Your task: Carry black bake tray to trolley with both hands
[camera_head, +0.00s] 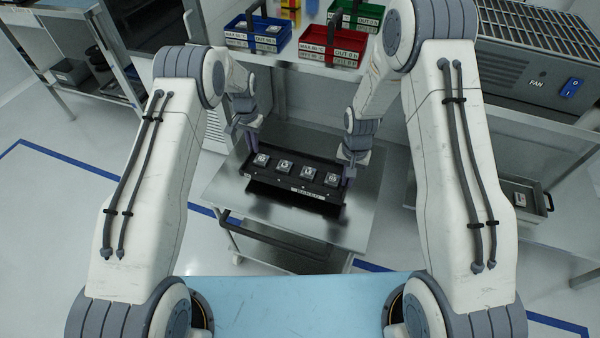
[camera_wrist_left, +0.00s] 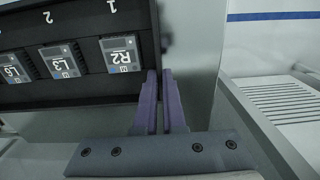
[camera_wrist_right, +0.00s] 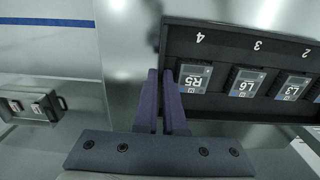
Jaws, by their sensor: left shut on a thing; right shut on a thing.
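The black bake tray (camera_head: 270,178) is over the top of the steel trolley (camera_head: 228,190), with a row of several small chips in it and a label on its front. A dark reflection or shadow shows below its front edge; I cannot tell whether it touches the trolley top. My left gripper (camera_head: 247,145) is shut on the tray's left end wall, also seen in the left wrist view (camera_wrist_left: 160,75). My right gripper (camera_head: 349,172) is shut on its right end wall, also seen in the right wrist view (camera_wrist_right: 167,75). The tray looks about level.
Behind the trolley, a bench holds a blue bin (camera_head: 258,33), a red bin (camera_head: 333,46) and a green bin (camera_head: 355,15). A grey fan unit (camera_head: 540,60) stands at right. A shelf unit (camera_head: 75,60) is at left. Floor at left is clear. The trolley has a dark handle (camera_head: 270,238).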

